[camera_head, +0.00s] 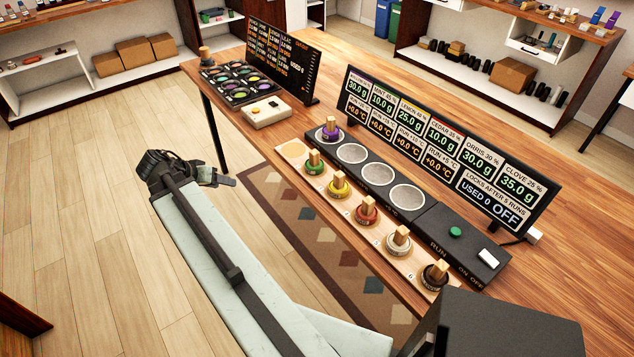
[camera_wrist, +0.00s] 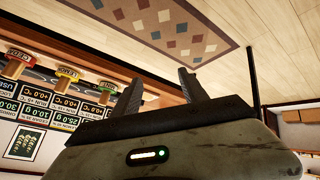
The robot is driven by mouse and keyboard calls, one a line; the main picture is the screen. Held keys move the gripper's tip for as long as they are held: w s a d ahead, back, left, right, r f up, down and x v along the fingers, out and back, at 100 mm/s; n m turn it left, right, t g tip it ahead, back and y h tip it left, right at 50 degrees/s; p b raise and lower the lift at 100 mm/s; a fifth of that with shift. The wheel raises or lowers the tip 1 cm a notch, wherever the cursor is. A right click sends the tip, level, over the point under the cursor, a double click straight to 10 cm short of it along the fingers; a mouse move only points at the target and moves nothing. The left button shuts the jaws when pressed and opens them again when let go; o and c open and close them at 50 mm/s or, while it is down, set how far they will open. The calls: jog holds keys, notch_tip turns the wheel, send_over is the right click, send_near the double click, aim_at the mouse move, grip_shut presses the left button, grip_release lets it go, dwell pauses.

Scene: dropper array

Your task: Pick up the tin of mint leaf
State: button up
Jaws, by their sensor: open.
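The green tin (camera_head: 314,167) with a wooden knob stands upright second from the left in the pale rack (camera_head: 291,149); I take it for the mint leaf tin by its colour, as its label is too small to read. It also shows in the wrist view (camera_wrist: 107,87), partly hidden by a finger. My gripper (camera_head: 200,170) is open and empty, left of the table over the floor, well apart from the tin. In the wrist view, its two fingers (camera_wrist: 158,92) are spread.
Yellow (camera_head: 339,190), red (camera_head: 367,217), white (camera_head: 398,244) and dark (camera_head: 434,277) tins follow along the rack. A purple tin (camera_head: 329,135) sits in the black dropper unit (camera_head: 430,222). A display panel (camera_head: 440,146) stands behind. The floor left of the table is free.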

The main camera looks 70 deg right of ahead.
jog(key=s+d+f+m+g+h+b, duration=0.25)
jog(key=s+d+m+b, duration=0.3)
jog(key=s+d, duration=0.85)
jog(key=m+g, duration=0.3)
jog(key=m, duration=0.1)
send_near(321, 160)
jog(key=shift+s+d+r+h, duration=0.25)
jog(key=shift+s+d, duration=0.05)
jog(key=shift+s, duration=0.25)
jog(key=shift+s+d+r+h, duration=0.2)
jog(key=shift+s+d+r, duration=0.1)
jog(key=shift+s, duration=0.25)
jog(key=shift+t, duration=0.25)
jog(key=b+x, duration=0.1)
jog(key=x, duration=0.1)
jog(key=b+x, duration=0.1)
jog(key=x, duration=0.2)
jog(key=b+x, duration=0.1)
jog(key=x, duration=0.1)
jog(key=shift+w+d+f, duration=0.15)
jog(key=shift+d+f, duration=0.1)
jog(key=shift+f, duration=0.1)
jog(key=shift+d, duration=0.1)
jog(key=shift+r, duration=0.1)
grip_shut()
